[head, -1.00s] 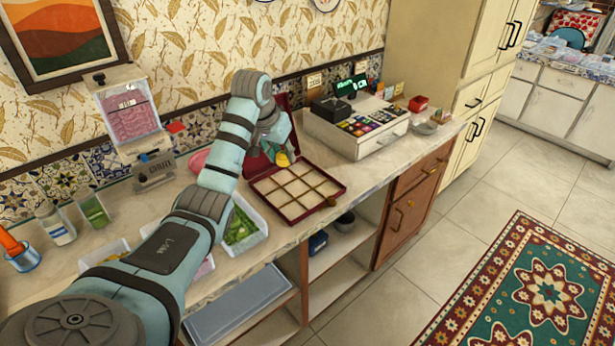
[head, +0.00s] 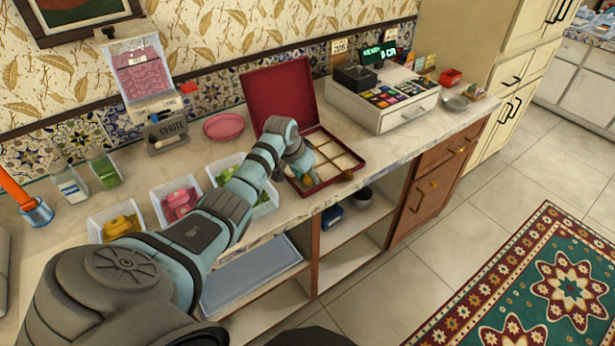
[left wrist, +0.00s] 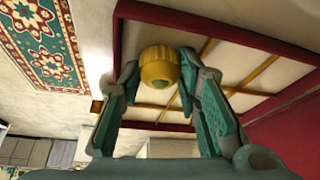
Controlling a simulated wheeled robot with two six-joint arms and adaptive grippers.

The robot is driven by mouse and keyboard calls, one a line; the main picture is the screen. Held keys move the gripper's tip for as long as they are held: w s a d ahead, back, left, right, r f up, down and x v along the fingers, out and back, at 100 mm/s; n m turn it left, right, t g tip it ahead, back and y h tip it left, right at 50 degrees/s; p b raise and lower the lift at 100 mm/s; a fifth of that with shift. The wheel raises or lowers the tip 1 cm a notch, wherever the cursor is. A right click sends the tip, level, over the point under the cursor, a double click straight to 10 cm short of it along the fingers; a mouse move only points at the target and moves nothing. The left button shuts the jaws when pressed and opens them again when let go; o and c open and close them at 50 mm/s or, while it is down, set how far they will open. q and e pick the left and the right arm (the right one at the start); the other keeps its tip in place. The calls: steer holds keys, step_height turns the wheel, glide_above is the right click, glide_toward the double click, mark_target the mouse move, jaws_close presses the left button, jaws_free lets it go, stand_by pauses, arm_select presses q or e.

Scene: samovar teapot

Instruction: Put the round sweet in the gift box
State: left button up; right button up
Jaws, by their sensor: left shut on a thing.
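The round sweet (left wrist: 159,66) is a yellow ball with a flattened, ribbed band. In the left wrist view it sits between the fingertips of my left gripper (left wrist: 160,80), which is shut on it. The gift box (left wrist: 210,18) is behind it, dark red with a cream inside and gold dividers. In the head view the gift box (head: 283,100) stands open on the counter, lid upright at the back. My left gripper (head: 304,174) is over the left part of its compartments, hiding some of them; the sweet is not clear there. My right gripper is not in view.
Left along the counter are white trays of green, pink (head: 178,202) and yellow sweets (head: 122,226), a pink plate (head: 224,127) and a sweet dispenser (head: 140,75). A white cash register (head: 405,112) stands right of the box. The counter's front edge is close to the box.

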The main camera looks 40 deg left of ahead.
arm_select(q)
steer(key=shift+s, duration=0.15)
steer(key=shift+s+a+r, duration=0.1)
steer(key=shift+s+r, duration=0.05)
steer(key=shift+s, duration=0.25)
steer(key=o, duration=0.6)
steer(key=shift+o, duration=0.5)
steer(key=shift+f, duration=0.2)
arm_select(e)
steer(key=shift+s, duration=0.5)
